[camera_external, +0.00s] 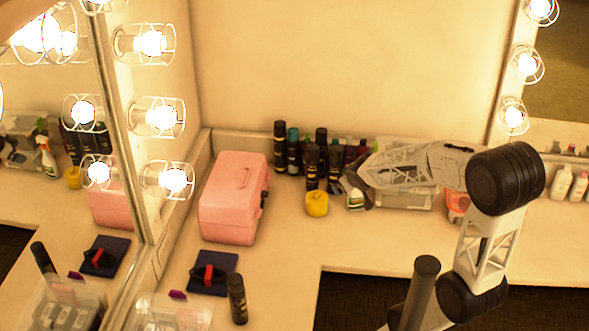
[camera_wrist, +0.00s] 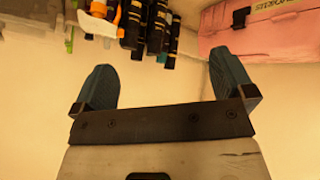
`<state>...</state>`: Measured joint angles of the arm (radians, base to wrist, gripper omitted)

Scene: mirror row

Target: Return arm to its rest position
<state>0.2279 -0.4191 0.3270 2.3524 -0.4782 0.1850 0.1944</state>
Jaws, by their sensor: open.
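My gripper (camera_wrist: 165,85) is open in the wrist view. Its two blue-grey fingers stand wide apart with only bare cream surface between them. In the external view my arm rises from the lower right, bends at a black joint and reaches left over the counter. My gripper (camera_external: 358,188) is there near the back of the counter, partly hidden by my own arm link. It is close to the yellow object (camera_external: 317,203) and the dark bottles (camera_external: 312,166). Whether it touches anything there cannot be told.
A pink case (camera_external: 233,198) stands left of the bottles. A navy pad (camera_external: 213,272) with a red and black item lies in front, beside a black can (camera_external: 237,298). A grey bin (camera_external: 405,199) is behind my arm. Mirrors with caged bulbs flank the counter; its middle is clear.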

